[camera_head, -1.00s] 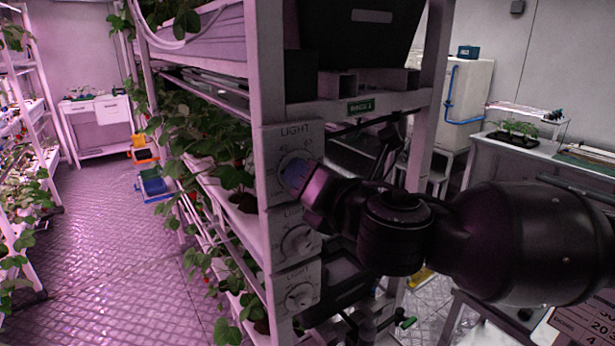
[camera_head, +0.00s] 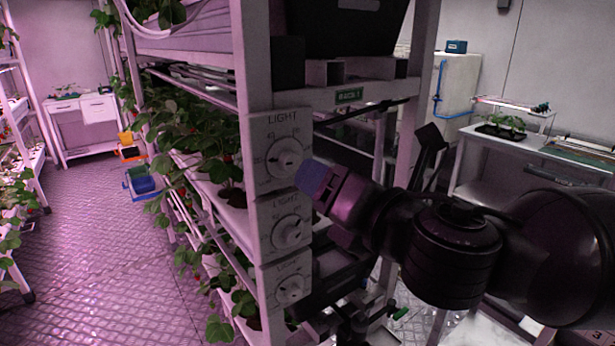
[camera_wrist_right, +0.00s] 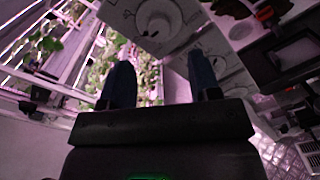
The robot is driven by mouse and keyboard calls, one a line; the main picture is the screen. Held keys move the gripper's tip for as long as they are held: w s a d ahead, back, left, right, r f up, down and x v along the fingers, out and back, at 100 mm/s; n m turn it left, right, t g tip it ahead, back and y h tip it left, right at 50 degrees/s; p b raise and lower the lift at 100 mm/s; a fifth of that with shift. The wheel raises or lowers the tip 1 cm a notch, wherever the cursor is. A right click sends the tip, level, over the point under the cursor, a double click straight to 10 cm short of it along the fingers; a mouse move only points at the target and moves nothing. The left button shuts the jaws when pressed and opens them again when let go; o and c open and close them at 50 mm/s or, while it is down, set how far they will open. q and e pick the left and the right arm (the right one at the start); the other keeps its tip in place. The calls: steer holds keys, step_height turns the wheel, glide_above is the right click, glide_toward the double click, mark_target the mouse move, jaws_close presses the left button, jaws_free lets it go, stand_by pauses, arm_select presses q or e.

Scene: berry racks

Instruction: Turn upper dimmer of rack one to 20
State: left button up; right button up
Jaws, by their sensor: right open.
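The upper light dimmer (camera_head: 284,160) is a white round knob on the top LIGHT panel of the rack post. A green sign on the rack (camera_head: 348,96) appears to read RACK 1. My right gripper (camera_head: 312,180) is just right of the upper dimmer, apart from it, with bluish fingertips. In the right wrist view the two fingers (camera_wrist_right: 162,85) are spread with nothing between them. A white knob (camera_wrist_right: 158,20) shows beyond them at the top of that view. My left gripper is not seen.
Below are the middle dimmer (camera_head: 288,233) and the lower dimmer (camera_head: 290,290). Strawberry plants (camera_head: 205,145) fill the shelves left of the post. A table with seedlings (camera_head: 500,128) stands at the right.

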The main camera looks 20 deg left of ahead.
steer(key=v, duration=0.3)
steer(key=shift+s+d, duration=0.15)
steer(key=shift+d, duration=0.05)
